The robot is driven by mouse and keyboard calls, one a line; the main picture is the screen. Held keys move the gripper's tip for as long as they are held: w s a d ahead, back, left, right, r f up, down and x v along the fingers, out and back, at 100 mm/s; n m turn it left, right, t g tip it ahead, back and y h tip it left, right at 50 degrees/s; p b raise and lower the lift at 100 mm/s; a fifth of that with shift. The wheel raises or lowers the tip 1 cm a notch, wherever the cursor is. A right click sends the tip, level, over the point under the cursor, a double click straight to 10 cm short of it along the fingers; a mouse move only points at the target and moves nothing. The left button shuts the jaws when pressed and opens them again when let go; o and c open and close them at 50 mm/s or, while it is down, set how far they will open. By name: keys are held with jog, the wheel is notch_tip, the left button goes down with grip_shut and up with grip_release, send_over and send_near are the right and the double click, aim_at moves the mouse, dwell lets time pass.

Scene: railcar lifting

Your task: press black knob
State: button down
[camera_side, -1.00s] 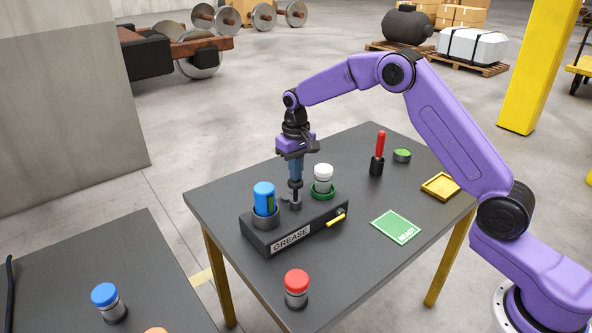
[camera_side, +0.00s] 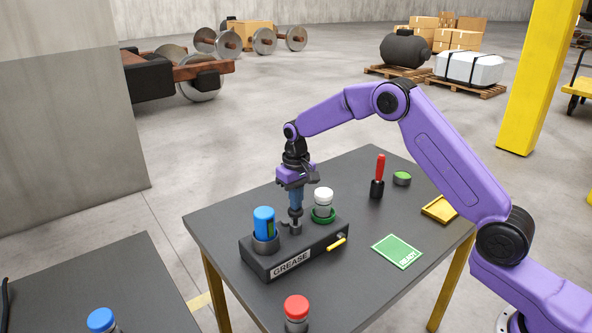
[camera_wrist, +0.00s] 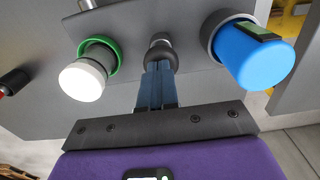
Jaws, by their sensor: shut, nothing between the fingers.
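The black knob (camera_side: 296,212) stands on top of the dark box marked GREASE (camera_side: 322,243), between a blue-capped container and a white-capped one. The knob also shows in the wrist view (camera_wrist: 160,52), at the fingertips. My gripper (camera_side: 296,206) is shut and points straight down over the knob. Its blue fingers look to be touching the knob's top; the exact contact is partly hidden. The wrist view shows the two fingers of my gripper (camera_wrist: 159,72) side by side.
The blue container (camera_side: 264,223) stands close left of the fingers in the side view, and the white-capped bottle (camera_side: 323,195) in its green ring close right.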

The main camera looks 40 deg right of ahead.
notch_tip(320, 180, up, 12)
jog(key=shift+r, duration=0.2)
dwell(1.7)
notch_tip(320, 180, up, 3)
jog(key=shift+r, duration=0.15)
dwell(0.3)
notch_tip(320, 180, down, 14)
jog(key=shift+f, duration=0.1)
dwell(0.5)
jog(key=shift+s+f, duration=0.1)
jog(key=shift+f, duration=1.7)
